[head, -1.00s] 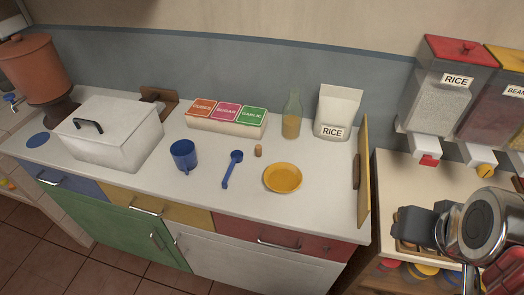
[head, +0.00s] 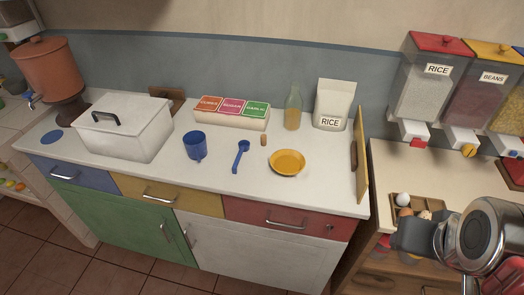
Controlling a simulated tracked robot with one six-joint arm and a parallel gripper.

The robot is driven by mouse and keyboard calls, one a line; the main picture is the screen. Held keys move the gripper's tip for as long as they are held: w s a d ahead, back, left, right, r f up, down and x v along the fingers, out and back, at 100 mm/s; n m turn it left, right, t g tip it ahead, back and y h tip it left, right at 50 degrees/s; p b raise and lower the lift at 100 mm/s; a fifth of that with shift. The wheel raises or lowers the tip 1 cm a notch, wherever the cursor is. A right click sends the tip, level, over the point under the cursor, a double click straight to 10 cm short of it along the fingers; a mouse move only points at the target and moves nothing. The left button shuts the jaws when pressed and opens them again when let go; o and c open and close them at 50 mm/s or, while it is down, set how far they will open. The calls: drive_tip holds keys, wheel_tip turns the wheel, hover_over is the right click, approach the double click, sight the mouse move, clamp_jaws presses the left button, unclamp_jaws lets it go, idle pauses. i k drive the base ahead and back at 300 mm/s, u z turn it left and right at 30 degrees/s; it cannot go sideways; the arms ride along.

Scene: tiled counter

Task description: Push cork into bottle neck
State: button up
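The cork (head: 264,139) is a small tan cylinder standing upright on the white counter. The bottle (head: 293,108) is greenish clear glass with yellowish contents low down. It stands upright near the back wall, behind and to the right of the cork, apart from it. No stopper shows in its neck. My gripper (head: 408,236) is at the lower right, a dark grey end on my arm, in front of the side counter and far from cork and bottle. Its fingers cannot be made out clearly.
A yellow dish (head: 287,164), blue scoop (head: 240,156) and blue mug (head: 195,146) lie near the cork. A spice box (head: 230,117) and rice bag (head: 333,104) flank the bottle. A yellow-edged upright board (head: 361,160) bounds the counter's right end. Eggs (head: 403,199) sit near my gripper.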

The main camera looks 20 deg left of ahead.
sight(293, 106)
drive_tip(key=k, duration=1.25)
drive_tip(key=u, duration=1.35)
drive_tip(key=i, duration=1.65)
drive_tip(key=u, duration=0.05)
